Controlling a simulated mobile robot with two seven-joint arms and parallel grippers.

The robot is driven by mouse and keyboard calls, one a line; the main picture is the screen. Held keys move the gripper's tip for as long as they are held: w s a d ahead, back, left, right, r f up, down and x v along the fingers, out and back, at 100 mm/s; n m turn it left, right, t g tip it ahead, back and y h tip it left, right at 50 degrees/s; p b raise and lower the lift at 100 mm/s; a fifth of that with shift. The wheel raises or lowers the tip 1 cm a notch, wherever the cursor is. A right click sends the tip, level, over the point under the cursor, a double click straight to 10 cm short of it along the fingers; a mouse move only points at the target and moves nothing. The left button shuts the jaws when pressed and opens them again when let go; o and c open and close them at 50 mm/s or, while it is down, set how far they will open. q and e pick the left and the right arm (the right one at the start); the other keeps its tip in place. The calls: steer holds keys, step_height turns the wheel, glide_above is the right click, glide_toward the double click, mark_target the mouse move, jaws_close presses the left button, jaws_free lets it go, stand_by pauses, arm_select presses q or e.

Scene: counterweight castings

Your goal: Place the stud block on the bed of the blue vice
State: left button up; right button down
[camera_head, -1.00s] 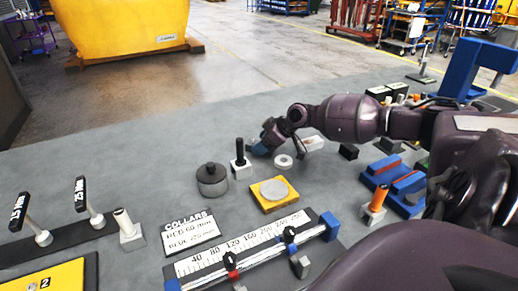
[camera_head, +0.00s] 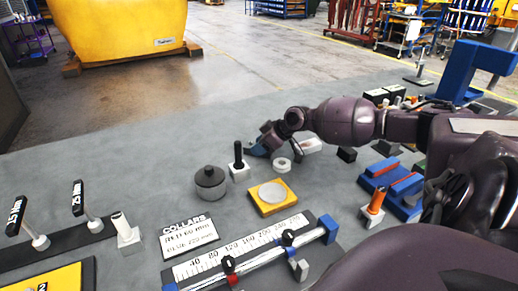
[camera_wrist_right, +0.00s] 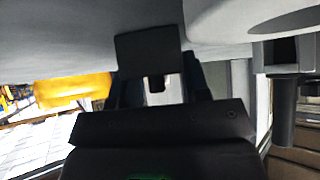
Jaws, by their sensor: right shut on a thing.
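My right gripper (camera_head: 256,150) is low over the bench, beside a pale block with an upright black peg (camera_head: 238,168). In the right wrist view it (camera_wrist_right: 157,90) is shut on a dark, square-faced block (camera_wrist_right: 147,52), which I take to be the stud block. In the head view the held block is hard to tell from the dark fingertips. The blue vice, which I take to be the blue body with red strips (camera_head: 408,200), stands at the right, well apart from the gripper. My left gripper is not in view.
A pale ring (camera_head: 281,164) lies close to the gripper. A grey knobbed weight (camera_head: 209,185), a yellow plate with a disc (camera_head: 284,207) and a scale rail (camera_head: 208,266) are nearer. An orange peg on a pale block (camera_head: 374,207) stands by the vice. The bench's far left is clear.

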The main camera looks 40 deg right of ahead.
steer(key=shift+r, duration=0.2)
arm_select(q)
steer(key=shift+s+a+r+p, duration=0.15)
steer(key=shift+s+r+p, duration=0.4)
steer(key=shift+p, duration=0.65)
arm_select(e)
step_height(320, 180, up, 20)
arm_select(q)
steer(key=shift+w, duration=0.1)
arm_select(e)
steer(key=shift+f, duration=0.1)
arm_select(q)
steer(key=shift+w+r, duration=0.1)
